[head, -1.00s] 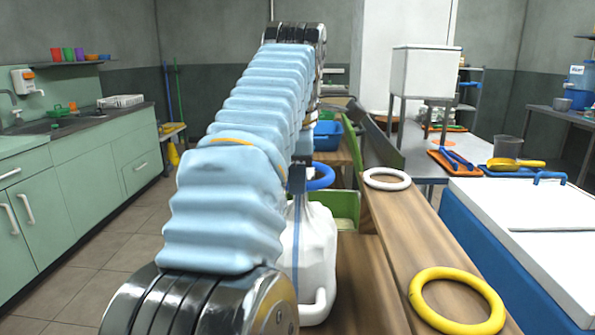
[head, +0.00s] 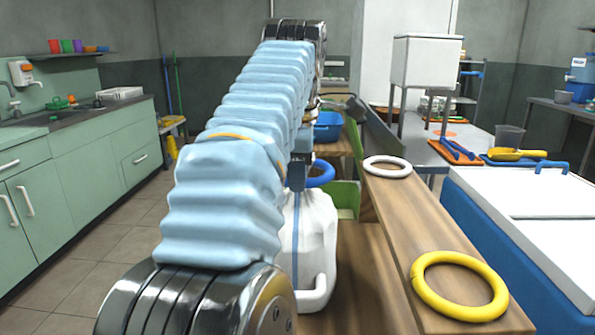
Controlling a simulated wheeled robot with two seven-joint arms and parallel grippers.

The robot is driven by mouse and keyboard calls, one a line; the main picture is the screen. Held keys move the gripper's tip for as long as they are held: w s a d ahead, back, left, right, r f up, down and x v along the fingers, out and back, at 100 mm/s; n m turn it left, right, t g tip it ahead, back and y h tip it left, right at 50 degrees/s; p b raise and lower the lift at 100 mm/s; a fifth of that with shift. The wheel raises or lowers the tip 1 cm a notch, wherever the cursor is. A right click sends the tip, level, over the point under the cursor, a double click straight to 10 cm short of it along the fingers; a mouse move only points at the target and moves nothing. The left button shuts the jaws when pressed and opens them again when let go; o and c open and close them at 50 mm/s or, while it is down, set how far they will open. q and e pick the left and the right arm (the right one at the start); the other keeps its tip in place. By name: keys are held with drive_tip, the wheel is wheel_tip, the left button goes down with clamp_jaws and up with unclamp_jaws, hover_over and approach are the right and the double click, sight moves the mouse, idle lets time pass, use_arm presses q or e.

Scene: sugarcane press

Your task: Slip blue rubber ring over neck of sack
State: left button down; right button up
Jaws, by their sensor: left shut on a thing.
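The blue rubber ring (head: 321,174) shows partly, right at the top of the white sack (head: 318,245). My left arm, in a light blue sleeve, covers the rest of the ring and the sack's left side. My left gripper (head: 298,176) is mostly hidden behind that sleeve; its dark part shows beside the ring, and it is shut on the ring. The sack stands upright on a wooden surface, with a blue stripe and a white handle low on its right. Whether the ring is around the neck or just above it, I cannot tell. My right gripper is not in view.
A yellow ring (head: 459,286) and a white ring (head: 387,166) lie on the wooden plank (head: 415,215) right of the sack. A white-lidded blue chest (head: 530,220) stands further right. A blue bin (head: 327,127) sits behind. Floor at left is clear.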

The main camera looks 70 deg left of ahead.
use_arm(q)
drive_tip(key=c, duration=0.6)
unclamp_jaws()
drive_tip(key=shift+r, duration=0.1)
idle(0.6)
wheel_tip(320, 180, up, 3)
drive_tip(key=p, duration=0.3)
drive_tip(key=shift+r+p, duration=0.5)
drive_tip(key=shift+r, duration=0.25)
wheel_tip(320, 180, up, 4)
drive_tip(key=shift+r, duration=0.2)
